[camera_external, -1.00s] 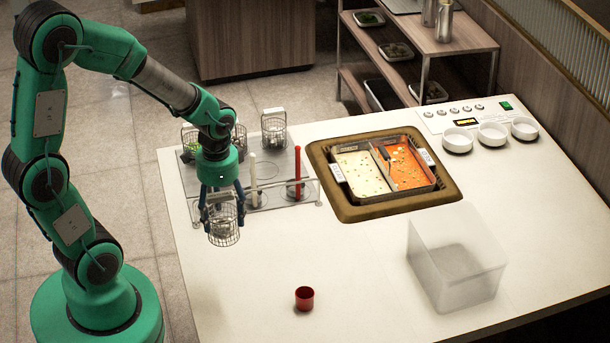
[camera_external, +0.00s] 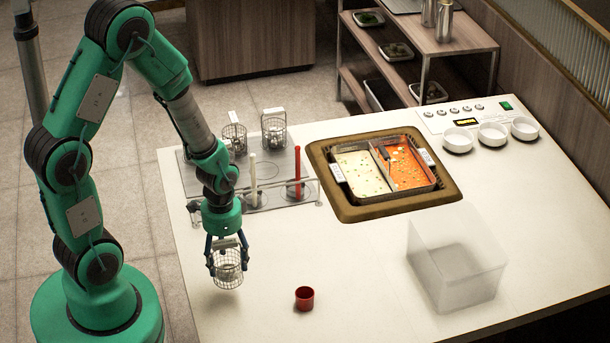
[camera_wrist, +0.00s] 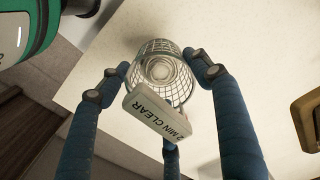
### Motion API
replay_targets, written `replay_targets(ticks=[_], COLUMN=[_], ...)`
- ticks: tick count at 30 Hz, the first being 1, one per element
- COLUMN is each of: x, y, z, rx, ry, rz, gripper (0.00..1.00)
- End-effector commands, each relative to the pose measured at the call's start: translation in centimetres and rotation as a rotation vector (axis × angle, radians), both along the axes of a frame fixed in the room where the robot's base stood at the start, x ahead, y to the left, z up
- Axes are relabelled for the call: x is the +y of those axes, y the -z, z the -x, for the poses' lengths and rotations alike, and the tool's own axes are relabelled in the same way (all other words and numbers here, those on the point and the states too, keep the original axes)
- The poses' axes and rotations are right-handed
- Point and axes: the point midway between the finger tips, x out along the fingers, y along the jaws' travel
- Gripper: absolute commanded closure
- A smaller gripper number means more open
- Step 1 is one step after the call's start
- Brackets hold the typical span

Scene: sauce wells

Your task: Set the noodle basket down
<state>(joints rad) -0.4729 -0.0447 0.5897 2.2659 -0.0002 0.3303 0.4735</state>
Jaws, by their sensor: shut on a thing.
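The noodle basket (camera_external: 229,272) is a small wire mesh basket with pale noodles inside. My gripper (camera_external: 227,248) is shut on it and holds it over the white counter, left of a red cup. In the wrist view the basket (camera_wrist: 152,82) hangs between the blue fingers of my gripper (camera_wrist: 160,100), and its label (camera_wrist: 157,112) reads "2 MIN CLEAR". The basket looks close to the counter, but I cannot tell whether its bottom touches.
A red cup (camera_external: 304,298) stands right of the basket. Other wire baskets (camera_external: 274,128) stand on the rack behind. A two-part soup pot (camera_external: 436,199) and a clear bin (camera_external: 455,285) are to the right. The counter (camera_external: 350,255) between them is bare.

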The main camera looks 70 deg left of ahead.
Motion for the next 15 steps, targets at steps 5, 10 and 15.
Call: replay_targets(ticks=[5,10,15], x=[0.00,0.00,0.01], y=[0.97,1.02,1.01], z=[0.00,-0.01,-0.02], rx=[0.000,-0.001,0.000], ry=[0.000,0.000,0.000], rz=[0.000,0.000,0.000], gripper=[0.73,0.73,0.73])
